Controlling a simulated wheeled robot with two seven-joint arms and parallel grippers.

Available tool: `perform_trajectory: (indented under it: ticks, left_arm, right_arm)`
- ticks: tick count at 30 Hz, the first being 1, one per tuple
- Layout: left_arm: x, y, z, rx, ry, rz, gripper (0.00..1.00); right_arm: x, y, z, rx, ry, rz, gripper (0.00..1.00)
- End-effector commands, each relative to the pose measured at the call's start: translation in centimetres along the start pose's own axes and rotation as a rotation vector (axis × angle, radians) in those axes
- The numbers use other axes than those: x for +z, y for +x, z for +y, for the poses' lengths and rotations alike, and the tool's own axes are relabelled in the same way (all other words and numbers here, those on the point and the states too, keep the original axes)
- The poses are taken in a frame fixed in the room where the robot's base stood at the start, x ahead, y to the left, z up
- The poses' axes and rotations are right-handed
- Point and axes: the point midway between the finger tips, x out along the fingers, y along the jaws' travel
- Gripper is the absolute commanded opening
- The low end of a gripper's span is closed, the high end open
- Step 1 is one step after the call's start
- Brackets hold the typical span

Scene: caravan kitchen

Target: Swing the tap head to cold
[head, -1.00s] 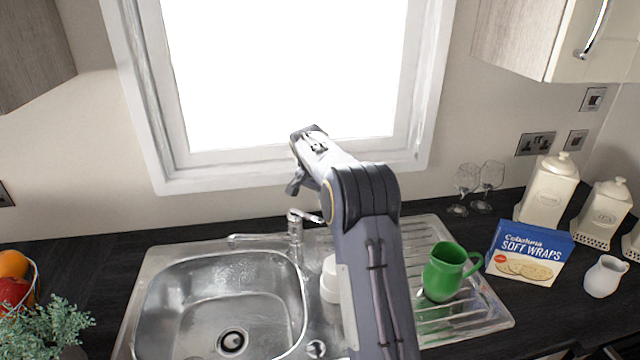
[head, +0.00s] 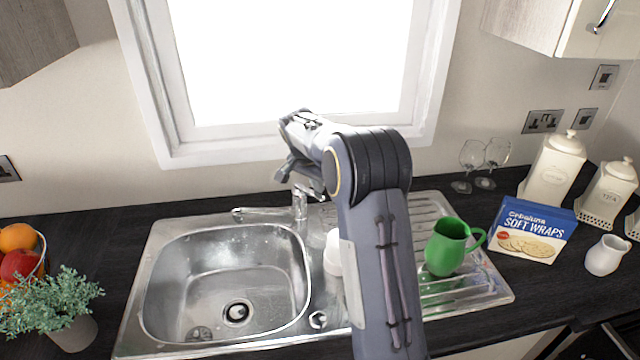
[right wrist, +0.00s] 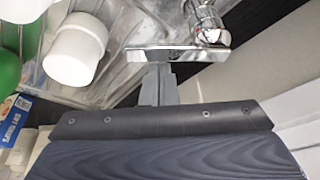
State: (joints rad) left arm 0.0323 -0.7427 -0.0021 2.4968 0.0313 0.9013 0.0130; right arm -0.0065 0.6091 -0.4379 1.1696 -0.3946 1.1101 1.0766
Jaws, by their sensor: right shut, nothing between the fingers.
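The chrome tap (head: 299,210) stands upright behind the sink bowl, its spout (head: 262,211) reaching left over the bowl's back edge. Its head carries a flat lever (head: 309,191) pointing right. In the right wrist view the tap's round chrome body (right wrist: 205,20) and the flat bar of the lever (right wrist: 180,57) show close up. My right gripper (head: 284,178) is just above and behind the tap head, pointing down. Its shut, empty fingers (right wrist: 157,83) are right beside the lever bar; I cannot tell whether they touch it. My left gripper is out of view.
A white container (head: 333,253) stands right of the sink bowl (head: 225,285), partly behind my arm. A blue wraps box (head: 533,231) and two glasses (head: 471,163) stand further right. The window (head: 290,60) is behind.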

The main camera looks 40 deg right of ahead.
Motion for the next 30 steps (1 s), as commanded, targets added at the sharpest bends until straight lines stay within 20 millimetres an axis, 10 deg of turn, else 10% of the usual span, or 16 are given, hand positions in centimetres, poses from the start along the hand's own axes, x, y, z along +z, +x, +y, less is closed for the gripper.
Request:
perform_trajectory:
  ticks: [30]
  left_arm:
    - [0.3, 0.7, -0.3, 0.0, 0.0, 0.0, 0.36]
  right_arm:
    - [0.0, -7.9, 0.0, 0.0, -0.001, -0.001, 0.0]
